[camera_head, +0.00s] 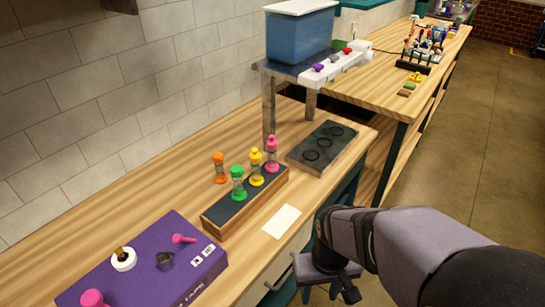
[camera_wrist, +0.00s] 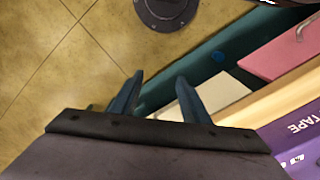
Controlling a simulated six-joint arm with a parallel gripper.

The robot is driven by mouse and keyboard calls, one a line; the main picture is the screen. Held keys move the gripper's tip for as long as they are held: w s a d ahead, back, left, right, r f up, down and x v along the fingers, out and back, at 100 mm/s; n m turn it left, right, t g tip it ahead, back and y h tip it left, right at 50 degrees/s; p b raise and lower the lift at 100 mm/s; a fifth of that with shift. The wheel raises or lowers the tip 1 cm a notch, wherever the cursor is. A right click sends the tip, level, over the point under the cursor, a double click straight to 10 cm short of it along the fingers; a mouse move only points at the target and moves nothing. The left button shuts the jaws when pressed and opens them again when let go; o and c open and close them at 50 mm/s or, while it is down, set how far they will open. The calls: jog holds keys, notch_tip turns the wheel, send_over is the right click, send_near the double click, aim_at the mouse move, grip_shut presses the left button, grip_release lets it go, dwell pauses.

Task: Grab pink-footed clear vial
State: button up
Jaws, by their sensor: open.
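The pink-footed clear vial (camera_head: 272,155) stands upright at the far right end of a wooden rack (camera_head: 245,201) with a dark top, in the head view. It has a pink cap and a pink base. Beside it stand a yellow vial (camera_head: 256,168) and a green vial (camera_head: 238,184). An orange vial (camera_head: 220,168) stands behind the rack on the table. My gripper (camera_head: 333,292) is open and empty, low in front of the table edge. In the wrist view, its two fingers (camera_wrist: 158,98) are apart over the floor and drawer fronts. No vial shows in the wrist view.
A purple box (camera_head: 150,270) with pink items lies at the left front. A dark tray (camera_head: 322,147) with ring marks lies right of the rack, beside a raised stand (camera_head: 300,70) holding a blue tank. A white card (camera_head: 282,221) lies before the rack.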

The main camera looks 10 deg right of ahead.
jog(key=shift+c, duration=0.9)
jog(key=shift+w, duration=0.1)
jog(key=n+t+y+b, duration=0.1)
jog(key=n+t+b, duration=0.1)
jog(key=t, duration=1.1)
send_near(274, 148)
jog(key=d+f, duration=0.1)
jog(key=f, duration=0.2)
jog(key=s+d+f, duration=0.1)
jog(key=d+f, duration=0.1)
jog(key=f, duration=0.2)
jog(key=s+d+f, duration=0.1)
jog(key=f, duration=0.3)
jog(key=shift+d, duration=0.4)
jog(key=w+a+r+n+t+y, duration=0.1)
jog(key=w+a+r+t+y, duration=0.2)
jog(key=r, duration=0.4)
jog(key=shift+r+t+y+b, duration=0.15)
jog(key=shift+t+y+b, duration=0.15)
jog(key=shift+t, duration=0.4)
jog(key=shift+f+p+x, duration=0.15)
jog(key=shift+p+x, duration=0.65)
jog(key=shift+x, duration=1)
jog(key=shift+f+p+x, duration=0.2)
jog(key=shift+p+x, duration=0.6)
jog(key=shift+x, duration=1.05)
